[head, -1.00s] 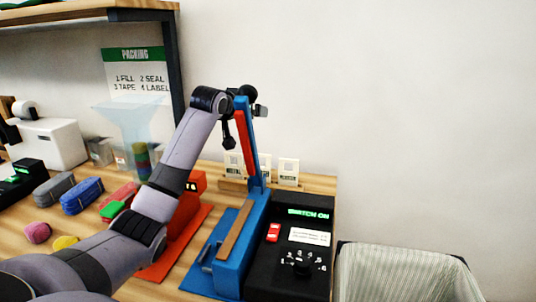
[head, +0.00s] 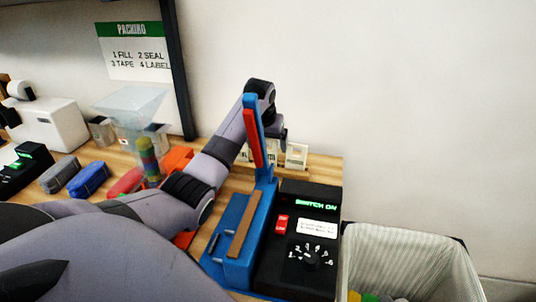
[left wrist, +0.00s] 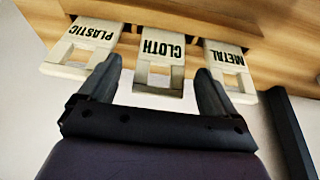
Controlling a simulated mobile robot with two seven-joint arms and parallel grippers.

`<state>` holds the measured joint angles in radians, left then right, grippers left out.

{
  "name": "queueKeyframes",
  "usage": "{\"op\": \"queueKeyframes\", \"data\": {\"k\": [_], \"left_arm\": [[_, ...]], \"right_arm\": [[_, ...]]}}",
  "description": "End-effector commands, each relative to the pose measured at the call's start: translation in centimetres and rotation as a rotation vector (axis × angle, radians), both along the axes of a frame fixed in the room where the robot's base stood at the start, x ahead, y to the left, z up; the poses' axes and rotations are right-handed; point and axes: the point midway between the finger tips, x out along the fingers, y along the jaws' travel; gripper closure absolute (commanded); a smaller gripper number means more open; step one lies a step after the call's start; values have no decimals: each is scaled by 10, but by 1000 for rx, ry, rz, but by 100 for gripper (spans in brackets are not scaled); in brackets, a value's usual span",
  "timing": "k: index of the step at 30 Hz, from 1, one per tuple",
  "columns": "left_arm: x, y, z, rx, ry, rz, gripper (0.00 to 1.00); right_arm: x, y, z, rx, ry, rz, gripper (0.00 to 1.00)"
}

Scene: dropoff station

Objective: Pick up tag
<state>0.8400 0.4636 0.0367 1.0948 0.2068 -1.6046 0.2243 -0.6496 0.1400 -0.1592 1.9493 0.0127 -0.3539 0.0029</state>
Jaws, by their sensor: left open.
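Three pale tags stand in a row on a wooden holder at the back of the bench. In the left wrist view they read, upside down, PLASTIC (left wrist: 84,38), CLOTH (left wrist: 163,47) and METAL (left wrist: 226,56). Each has a square opening at its outer end. My left gripper (left wrist: 159,70) is open, with one finger at each side of the CLOTH tag; contact cannot be told. In the head view the tag at the right (head: 296,155) shows clearly; my left gripper (head: 281,138) is partly hidden behind the blue sealer's raised arm. My right gripper is out of view.
The blue sealer (head: 232,255) with its raised arm (head: 252,130) stands close to my left wrist. A black control box (head: 300,270) reads SWITCH ON. A lined bin (head: 405,260) is at the right. Pouches (head: 88,180) and a clear hopper (head: 133,108) are at the left.

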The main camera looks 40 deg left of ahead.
Motion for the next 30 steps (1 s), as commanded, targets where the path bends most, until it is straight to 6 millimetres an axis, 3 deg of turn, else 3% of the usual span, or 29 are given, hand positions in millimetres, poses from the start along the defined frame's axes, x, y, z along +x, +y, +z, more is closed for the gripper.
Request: {"op": "queueKeyframes", "data": {"k": [6,16,21,23,24,30], "left_arm": [[8,5,-19,1,-3,0,8],[10,6,-23,3,-7,0,8],[10,6,-23,2,-7,1,63],[10,6,-23,1,-7,0,63],[10,6,-22,1,-7,0,68],[10,6,-20,2,-8,0,68]], "right_arm": [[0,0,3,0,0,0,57],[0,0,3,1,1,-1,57],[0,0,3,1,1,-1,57],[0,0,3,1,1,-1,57],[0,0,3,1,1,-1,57],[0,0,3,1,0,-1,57]]}}
